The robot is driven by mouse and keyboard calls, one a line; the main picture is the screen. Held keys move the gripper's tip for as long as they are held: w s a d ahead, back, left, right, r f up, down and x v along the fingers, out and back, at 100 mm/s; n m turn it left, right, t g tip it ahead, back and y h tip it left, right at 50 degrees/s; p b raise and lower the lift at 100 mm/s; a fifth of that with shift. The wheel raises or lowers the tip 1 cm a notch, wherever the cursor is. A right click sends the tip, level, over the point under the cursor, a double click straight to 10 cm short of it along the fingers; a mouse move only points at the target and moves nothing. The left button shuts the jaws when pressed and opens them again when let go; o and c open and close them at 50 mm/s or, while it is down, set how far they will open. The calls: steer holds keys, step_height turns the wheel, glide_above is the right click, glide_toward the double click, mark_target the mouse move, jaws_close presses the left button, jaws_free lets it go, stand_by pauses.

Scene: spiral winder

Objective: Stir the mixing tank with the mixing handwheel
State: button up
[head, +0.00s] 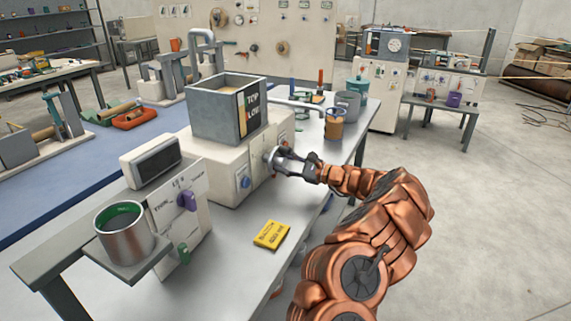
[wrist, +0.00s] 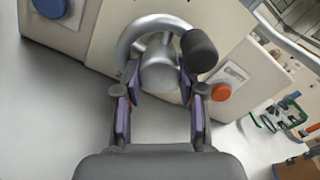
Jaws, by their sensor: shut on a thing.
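The mixing handwheel (head: 271,157) is on the front face of the cream machine. In the wrist view the handwheel (wrist: 133,36) is a silver ring with a thick round hub and a dark knob at its upper right. My gripper (head: 289,165) reaches it from the right. In the wrist view my gripper (wrist: 160,92) has its purple-padded fingers on both sides of the hub, shut on the handwheel. The fingertips are partly hidden behind the wheel. The grey square mixing tank (head: 215,121) sits on top of the machine, with tan contents and a level label.
A blue knob (head: 245,182) and a red button (wrist: 221,92) flank the handwheel. Several pots stand behind on the right.

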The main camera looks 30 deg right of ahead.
steer(key=o, duration=1.1)
steer(key=shift+w+a, duration=0.1)
steer(key=shift+a, duration=0.05)
steer(key=shift+o, duration=0.2)
steer(key=shift+s+d, duration=0.4)
steer(key=shift+s, duration=0.05)
steer(key=v, duration=1.1)
